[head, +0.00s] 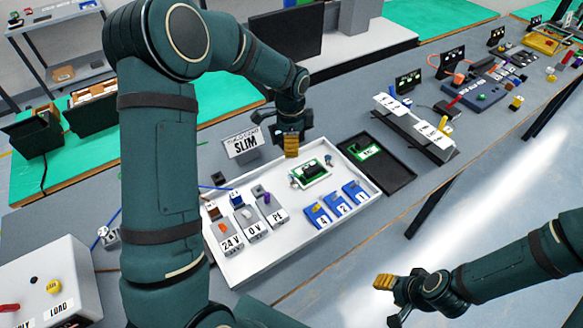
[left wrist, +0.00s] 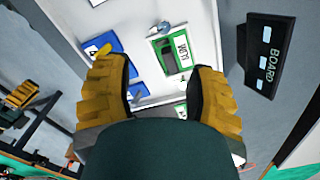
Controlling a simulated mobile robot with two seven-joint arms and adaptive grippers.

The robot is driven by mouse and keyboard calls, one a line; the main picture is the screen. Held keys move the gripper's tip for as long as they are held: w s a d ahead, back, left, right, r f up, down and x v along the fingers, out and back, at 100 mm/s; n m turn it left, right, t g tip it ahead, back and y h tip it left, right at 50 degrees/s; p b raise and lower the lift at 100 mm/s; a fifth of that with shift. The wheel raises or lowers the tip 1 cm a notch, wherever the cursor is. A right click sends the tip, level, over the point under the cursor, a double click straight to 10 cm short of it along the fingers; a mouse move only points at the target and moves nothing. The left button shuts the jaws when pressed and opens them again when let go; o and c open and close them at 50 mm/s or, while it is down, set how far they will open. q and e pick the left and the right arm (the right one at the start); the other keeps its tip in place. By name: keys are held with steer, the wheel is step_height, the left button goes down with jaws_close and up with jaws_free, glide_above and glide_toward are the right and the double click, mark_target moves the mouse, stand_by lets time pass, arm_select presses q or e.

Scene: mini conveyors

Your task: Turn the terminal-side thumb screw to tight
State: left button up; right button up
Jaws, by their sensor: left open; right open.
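A green board (head: 312,173) lies in the white tray (head: 262,262). A small grey-blue knob like a thumb screw (head: 294,184) stands at its left end, and another small knob (head: 328,159) is at its right end. In the left wrist view the green board (left wrist: 172,55) lies beyond the fingers, with one rounded knob (left wrist: 164,27) at its far end; I cannot tell which screw this is. My left gripper (head: 291,152) is open and empty, above the tray near the board, touching neither knob. My right gripper (head: 384,282) is open and empty, off the table's front edge.
Grey terminals (head: 250,223) marked 24V, 0V and PE and blue numbered blocks (head: 337,206) stand in the tray. A black tray (head: 396,176) lies to the right, a SLIM sign (head: 243,146) behind. A white box (head: 75,265) is at the left.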

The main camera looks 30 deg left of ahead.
mark_target(291, 176)
arm_select(q)
steer(key=f, duration=0.5)
steer(key=f+b, duration=0.1)
steer(key=f, duration=0.4)
steer(key=f+b, duration=0.1)
steer(key=f, duration=0.4)
steer(key=shift+w+a+f, duration=0.15)
steer(key=shift+w, duration=0.15)
arm_select(e)
steer(key=f, duration=0.3)
steer(key=shift+a+f, duration=0.25)
steer(key=shift+f, duration=0.05)
arm_select(q)
jaws_close()
